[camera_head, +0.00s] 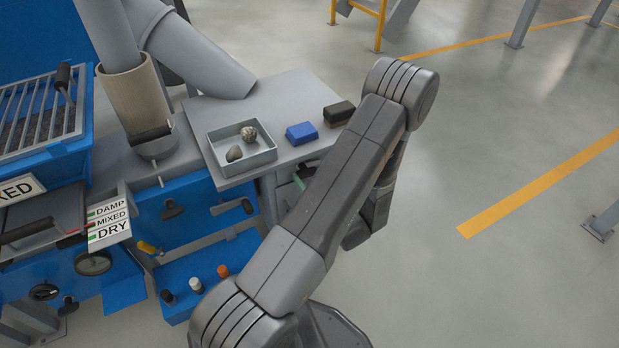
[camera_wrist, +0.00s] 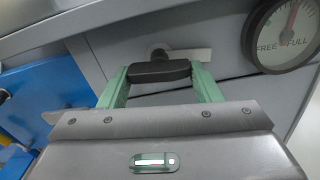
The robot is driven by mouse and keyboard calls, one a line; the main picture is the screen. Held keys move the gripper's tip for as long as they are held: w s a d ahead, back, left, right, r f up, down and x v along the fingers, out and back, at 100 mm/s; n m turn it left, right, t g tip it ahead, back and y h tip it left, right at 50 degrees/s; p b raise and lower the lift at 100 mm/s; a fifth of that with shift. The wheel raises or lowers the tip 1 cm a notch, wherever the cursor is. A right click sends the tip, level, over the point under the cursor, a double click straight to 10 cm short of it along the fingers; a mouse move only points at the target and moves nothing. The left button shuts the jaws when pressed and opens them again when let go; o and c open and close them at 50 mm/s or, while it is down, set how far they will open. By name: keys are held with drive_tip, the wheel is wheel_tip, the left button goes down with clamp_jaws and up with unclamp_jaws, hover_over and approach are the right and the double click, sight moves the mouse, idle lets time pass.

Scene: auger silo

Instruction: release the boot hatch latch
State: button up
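In the wrist view, a black latch handle (camera_wrist: 159,71) is on a grey panel, with a round pivot and a light plate (camera_wrist: 190,55) behind it. My gripper (camera_wrist: 160,79) has its two green fingers spread wide, one at each end of the handle. The handle spans nearly the whole gap; I cannot tell whether the fingers touch it. In the head view my arm hides the latch, and only a bit of green finger (camera_head: 300,181) shows below the bench top. No lettering names the latch.
A FREE/FULL gauge (camera_wrist: 284,34) sits right of the handle. A bench (camera_head: 275,105) above holds a grey tray (camera_head: 246,168) with two stones, a blue block (camera_head: 301,133) and a black block (camera_head: 339,113). A blue cabinet (camera_head: 190,212) with levers stands left.

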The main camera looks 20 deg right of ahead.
drive_tip(key=shift+c, duration=0.9)
drive_tip(key=shift+n+b, duration=0.9)
drive_tip(key=shift+b, duration=0.1)
drive_tip(key=o, duration=1)
drive_tip(key=s+d+p, duration=0.1)
drive_tip(key=s+p, duration=0.1)
drive_tip(key=s, duration=1.1)
drive_tip(key=shift+s+p, duration=0.3)
drive_tip(key=shift+s, duration=0.1)
